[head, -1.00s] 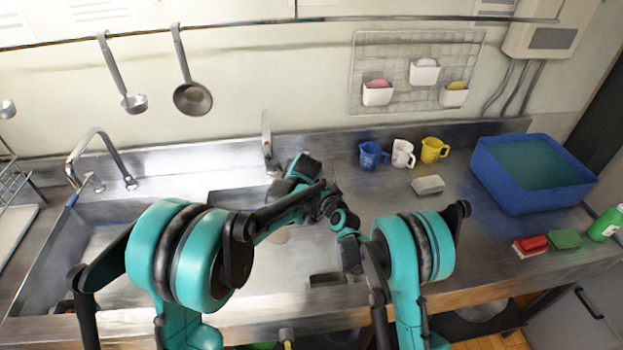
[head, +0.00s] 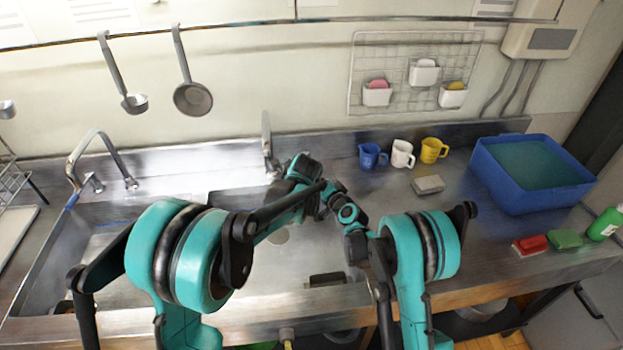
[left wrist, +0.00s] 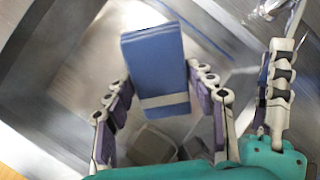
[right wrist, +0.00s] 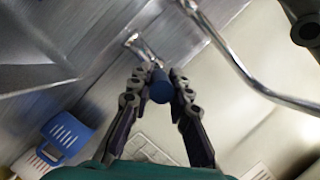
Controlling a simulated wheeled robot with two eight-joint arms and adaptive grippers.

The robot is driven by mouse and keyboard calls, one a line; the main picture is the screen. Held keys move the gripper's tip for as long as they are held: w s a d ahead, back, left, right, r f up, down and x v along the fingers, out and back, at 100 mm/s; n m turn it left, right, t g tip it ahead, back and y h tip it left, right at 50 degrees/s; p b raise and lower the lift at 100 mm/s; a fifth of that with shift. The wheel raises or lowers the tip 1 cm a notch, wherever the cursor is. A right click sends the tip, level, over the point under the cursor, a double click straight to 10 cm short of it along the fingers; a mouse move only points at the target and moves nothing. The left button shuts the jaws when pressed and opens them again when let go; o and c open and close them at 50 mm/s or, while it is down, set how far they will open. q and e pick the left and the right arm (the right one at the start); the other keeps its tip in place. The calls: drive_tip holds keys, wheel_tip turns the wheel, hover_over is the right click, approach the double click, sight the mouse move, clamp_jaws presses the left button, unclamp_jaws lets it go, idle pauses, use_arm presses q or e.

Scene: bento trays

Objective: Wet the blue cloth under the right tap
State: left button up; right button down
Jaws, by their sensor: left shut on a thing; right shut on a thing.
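The folded blue cloth (left wrist: 155,65) shows in the left wrist view, upright with a pale band at its near end. My left gripper (left wrist: 160,84) is shut on it, a finger on each side, over the metal sink. In the right wrist view, the round dark blue knob (right wrist: 160,88) of the right tap sits between the fingertips of my right gripper (right wrist: 157,80), which is shut on it. The tap's metal spout (right wrist: 235,62) curves past to the right. In the head view, the right tap (head: 267,142) stands behind my arms, which hide both grippers and the cloth. I see no water running.
A second tap (head: 100,155) stands at the left. Right of the sink are a blue mug (head: 371,156), a white mug (head: 402,154), a yellow mug (head: 433,149), a grey block (head: 428,185) and a blue tub (head: 505,187). Some counter between them and the front edge is clear.

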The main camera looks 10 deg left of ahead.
drive_tip(key=shift+w+d+f+n+g+y, duration=0.1)
drive_tip(key=shift+w+d+n+g+y, duration=0.15)
drive_tip(key=shift+d+n+y, duration=0.15)
drive_tip(key=shift+w+d+n+g+y, duration=0.1)
drive_tip(key=shift+d+n+g+y, duration=0.2)
drive_tip(key=shift+d+y, duration=0.1)
drive_tip(key=c, duration=1.4)
unclamp_jaws()
drive_tip(key=shift+s+d, duration=0.1)
drive_tip(key=v, duration=1.2)
